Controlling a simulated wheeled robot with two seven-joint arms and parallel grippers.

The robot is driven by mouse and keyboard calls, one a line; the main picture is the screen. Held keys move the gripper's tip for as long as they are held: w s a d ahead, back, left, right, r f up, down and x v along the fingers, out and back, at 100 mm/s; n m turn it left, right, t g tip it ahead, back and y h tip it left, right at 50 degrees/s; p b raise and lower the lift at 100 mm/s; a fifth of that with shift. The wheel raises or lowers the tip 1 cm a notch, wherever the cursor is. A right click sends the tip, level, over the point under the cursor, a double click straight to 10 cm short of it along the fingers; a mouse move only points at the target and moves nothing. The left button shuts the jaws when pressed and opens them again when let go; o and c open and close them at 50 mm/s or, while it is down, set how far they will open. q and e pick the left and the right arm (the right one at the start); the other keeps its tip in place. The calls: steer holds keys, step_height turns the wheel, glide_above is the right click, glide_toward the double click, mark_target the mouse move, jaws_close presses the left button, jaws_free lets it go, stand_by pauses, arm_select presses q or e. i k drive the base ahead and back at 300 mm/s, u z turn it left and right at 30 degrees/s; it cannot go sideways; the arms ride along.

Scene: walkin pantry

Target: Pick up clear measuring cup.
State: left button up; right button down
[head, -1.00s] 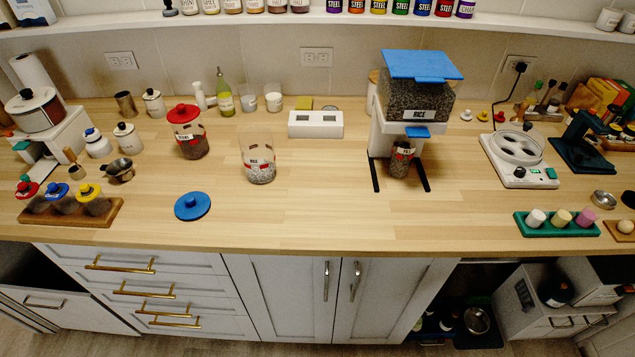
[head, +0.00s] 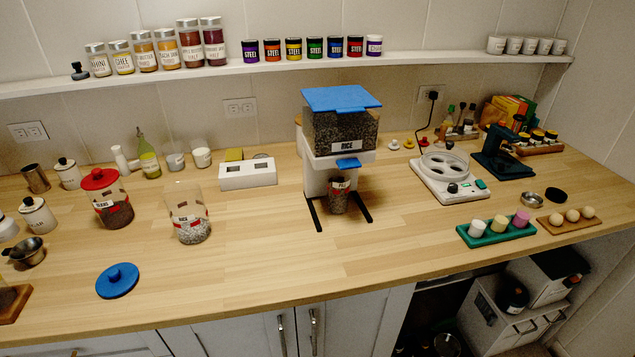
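A small clear cup (head: 338,196) with red marks and a small label stands upright beneath the spout of the rice dispenser (head: 340,130). It looks like the clear measuring cup, and dark grains show in or through it. The dispenser has a blue lid, a dark-filled hopper and black feet on either side of the cup. A larger clear open jar (head: 189,222) labelled rice, with pale grains low inside, stands to the left. Neither of my grippers is in view.
A blue lid (head: 117,281) lies near the counter's front edge. A red-lidded jar (head: 107,205) stands left. A white multi-well appliance (head: 448,177) and a green tray (head: 496,231) stand right. The wooden counter (head: 270,250) is clear before the dispenser.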

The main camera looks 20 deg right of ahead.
mark_target(339, 183)
steer(key=z, duration=0.3)
steer(key=k, duration=0.5)
steer(key=z, duration=1)
steer(key=i, duration=0.7)
steer(key=u, duration=0.55)
